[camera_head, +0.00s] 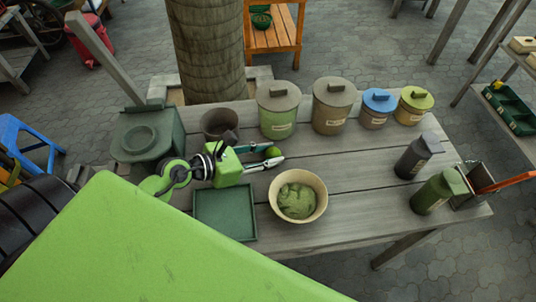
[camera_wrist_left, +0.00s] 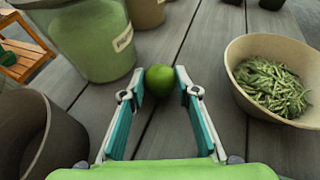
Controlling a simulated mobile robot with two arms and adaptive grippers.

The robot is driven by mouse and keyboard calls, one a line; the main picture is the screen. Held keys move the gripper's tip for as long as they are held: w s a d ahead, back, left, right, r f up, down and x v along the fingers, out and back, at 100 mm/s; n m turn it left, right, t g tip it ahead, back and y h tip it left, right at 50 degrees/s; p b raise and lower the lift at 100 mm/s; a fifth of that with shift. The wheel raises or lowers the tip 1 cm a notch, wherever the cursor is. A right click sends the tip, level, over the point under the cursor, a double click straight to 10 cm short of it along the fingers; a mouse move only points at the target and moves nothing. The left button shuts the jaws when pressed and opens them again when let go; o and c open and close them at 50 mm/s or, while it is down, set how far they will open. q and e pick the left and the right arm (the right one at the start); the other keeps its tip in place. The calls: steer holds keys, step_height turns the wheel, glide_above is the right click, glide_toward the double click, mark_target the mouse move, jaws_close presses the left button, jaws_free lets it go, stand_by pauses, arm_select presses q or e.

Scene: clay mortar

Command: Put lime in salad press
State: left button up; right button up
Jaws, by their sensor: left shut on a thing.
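The green lime (camera_head: 272,151) is between the fingertips of my left gripper (camera_head: 276,156), over the middle of the wooden table. In the left wrist view the lime (camera_wrist_left: 160,80) sits between the teal fingertips of the left gripper (camera_wrist_left: 162,84), which is shut on it. I cannot tell for sure which thing is the salad press; a dark green lidded box (camera_head: 166,150) stands at the table's left end. A tan bowl (camera_head: 322,197) of shredded greens is right of the gripper; it also shows in the left wrist view (camera_wrist_left: 238,62). My right gripper is not in view.
A row of lidded canisters (camera_head: 330,115) stands along the table's back, with a brown open pot (camera_head: 217,126) at their left. A green tray (camera_head: 224,230) lies in front of the left arm. Two dark bottles (camera_head: 415,158) stand at right. The table between bowl and bottles is clear.

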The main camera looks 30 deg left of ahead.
arm_select(q)
steer(key=shift+f, duration=0.2)
steer(key=o, duration=1.1)
steer(key=shift+r, duration=0.15)
